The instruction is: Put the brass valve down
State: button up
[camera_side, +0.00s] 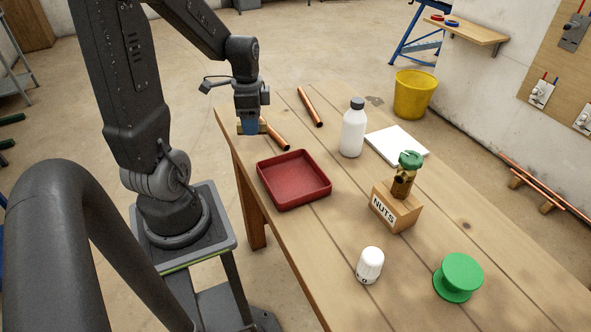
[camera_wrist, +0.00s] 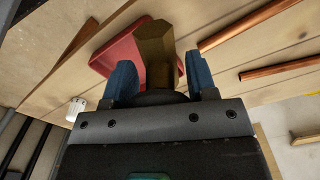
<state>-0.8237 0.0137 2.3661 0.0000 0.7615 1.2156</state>
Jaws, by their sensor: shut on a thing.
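My gripper (camera_side: 249,127) is at the far left end of the bench, its blue fingers pointing down. In the wrist view the fingers (camera_wrist: 165,82) are shut on a faceted brass-coloured piece (camera_wrist: 155,45), seemingly the brass valve; it also shows in the side view (camera_side: 262,126). The fingers hide part of it, and I cannot tell whether it touches the bench. Another brass piece with a green top (camera_side: 405,178) stands upright at the box marked NUTS (camera_side: 394,207).
A red tray (camera_side: 294,205) lies nearer than my gripper. Copper pipes (camera_side: 310,107) lie close to its right. A white bottle (camera_side: 353,134), white pad (camera_side: 397,145), white capped piece (camera_side: 369,265) and green spool (camera_side: 458,277) stand further right. Bare wood lies between them.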

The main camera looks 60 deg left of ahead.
jog(key=w+d+f, duration=0.4)
jog(key=w+d, duration=0.1)
jog(key=w+d+f, duration=0.2)
jog(key=w, duration=0.1)
jog(key=shift+w+d+f, duration=0.1)
jog(key=shift+d+f, duration=0.1)
jog(key=shift+f, duration=2.15)
jog(key=shift+f, duration=0.2)
jog(key=o, duration=1.1)
jog(key=shift+o, duration=0.2)
jog(key=shift+r, duration=0.1)
